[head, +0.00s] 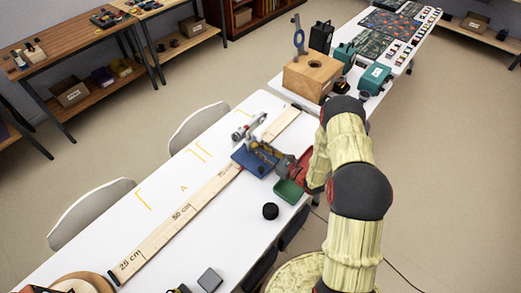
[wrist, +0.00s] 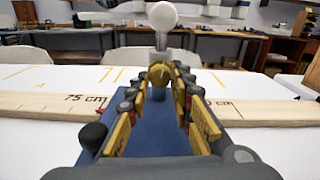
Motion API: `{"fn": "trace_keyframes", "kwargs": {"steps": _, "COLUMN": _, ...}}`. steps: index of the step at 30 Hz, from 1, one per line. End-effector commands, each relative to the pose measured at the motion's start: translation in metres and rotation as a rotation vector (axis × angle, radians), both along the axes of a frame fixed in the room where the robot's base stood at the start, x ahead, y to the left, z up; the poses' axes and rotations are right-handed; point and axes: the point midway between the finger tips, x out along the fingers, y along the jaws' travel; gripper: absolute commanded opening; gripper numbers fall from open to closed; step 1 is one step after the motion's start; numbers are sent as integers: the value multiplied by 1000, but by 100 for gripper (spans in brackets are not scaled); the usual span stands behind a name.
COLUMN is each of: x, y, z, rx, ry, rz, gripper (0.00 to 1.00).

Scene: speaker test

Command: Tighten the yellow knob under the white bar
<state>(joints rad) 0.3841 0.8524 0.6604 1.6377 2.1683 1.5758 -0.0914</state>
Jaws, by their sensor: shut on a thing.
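The yellow knob (wrist: 158,74) is between my fingertips in the wrist view, on an upright post above a blue base (wrist: 155,130). My gripper (wrist: 158,82) is shut on the knob, with a yellow-and-black finger on each side. Above the knob, a clear or metal stem carries a round white end (wrist: 162,15), which looks like the white bar seen end-on. In the head view the white bar (head: 248,125) points up and away above the blue base (head: 240,158). My gripper (head: 265,153) reaches in from the right. The knob is hard to make out there.
A wooden rail marked in centimetres (head: 175,222) runs along the white table on both sides of the blue base. A green tray (head: 289,191) and a black round object (head: 270,211) lie nearby. A wooden block with a hole (head: 312,74) stands behind.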

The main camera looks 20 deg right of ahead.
Motion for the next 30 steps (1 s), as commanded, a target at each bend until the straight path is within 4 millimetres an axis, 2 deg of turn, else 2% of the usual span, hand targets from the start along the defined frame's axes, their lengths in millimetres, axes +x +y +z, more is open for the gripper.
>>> {"fn": "trace_keyframes", "kwargs": {"steps": 7, "x": 0, "y": 0, "z": 0, "rx": 0, "ry": 0, "rz": 0, "gripper": 0}}
{"fn": "trace_keyframes", "kwargs": {"steps": 19, "x": 0, "y": 0, "z": 0, "rx": 47, "ry": 32, "rz": 0, "gripper": 0}}
{"fn": "trace_keyframes", "kwargs": {"steps": 30, "x": 0, "y": -1, "z": 0, "rx": 279, "ry": 187, "rz": 0, "gripper": 0}}
